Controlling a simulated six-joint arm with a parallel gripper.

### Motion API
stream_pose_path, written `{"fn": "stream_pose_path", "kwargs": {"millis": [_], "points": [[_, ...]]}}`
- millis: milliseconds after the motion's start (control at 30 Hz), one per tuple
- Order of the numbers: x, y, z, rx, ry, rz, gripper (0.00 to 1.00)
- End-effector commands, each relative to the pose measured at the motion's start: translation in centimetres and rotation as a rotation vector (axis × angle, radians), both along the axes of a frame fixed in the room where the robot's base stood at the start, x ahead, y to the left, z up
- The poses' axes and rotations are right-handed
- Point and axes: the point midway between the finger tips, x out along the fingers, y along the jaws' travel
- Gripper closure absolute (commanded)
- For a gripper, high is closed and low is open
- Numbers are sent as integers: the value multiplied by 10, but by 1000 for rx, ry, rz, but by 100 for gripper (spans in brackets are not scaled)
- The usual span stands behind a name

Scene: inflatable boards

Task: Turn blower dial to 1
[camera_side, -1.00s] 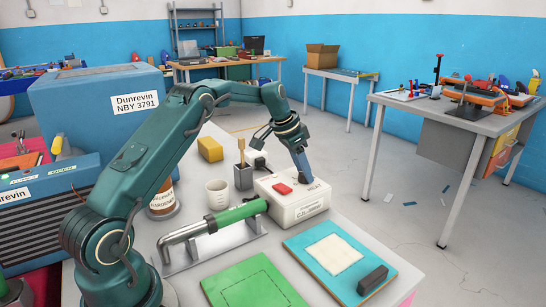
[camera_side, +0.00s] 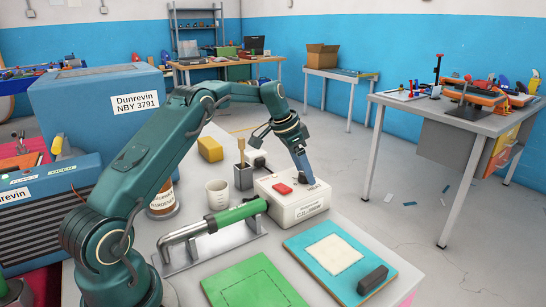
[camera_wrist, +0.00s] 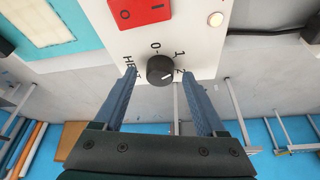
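The white blower control box (camera_side: 293,205) stands on the bench, with a red rocker switch (camera_side: 283,189) on top. Its round black dial (camera_wrist: 160,69) shows in the wrist view, with marks 0, 1 and 2 and the word HEAT around it. A small pale mark shows on the dial's lower right; which number it points at is unclear. My gripper (camera_side: 308,181) reaches down to the box top at the dial, which it mostly hides in the side view. In the wrist view its blue fingers are apart on either side of the dial, with gaps between.
A green-handled tool (camera_side: 237,214) on a metal stand is left of the box. A white cup (camera_side: 217,194) and a dark brush holder (camera_side: 243,177) stand behind it. A blue board (camera_side: 300,243) with a cream patch and a green board (camera_side: 250,283) lie in front.

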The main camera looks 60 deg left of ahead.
Motion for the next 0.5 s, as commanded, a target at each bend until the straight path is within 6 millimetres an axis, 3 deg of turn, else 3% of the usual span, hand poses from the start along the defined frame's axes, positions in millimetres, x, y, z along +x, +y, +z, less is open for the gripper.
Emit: {"fn": "stream_pose_path", "kwargs": {"millis": [167,500], "points": [[-2,1,4,1,0,0,27],[-17,5,43,2,-1,1,27]]}}
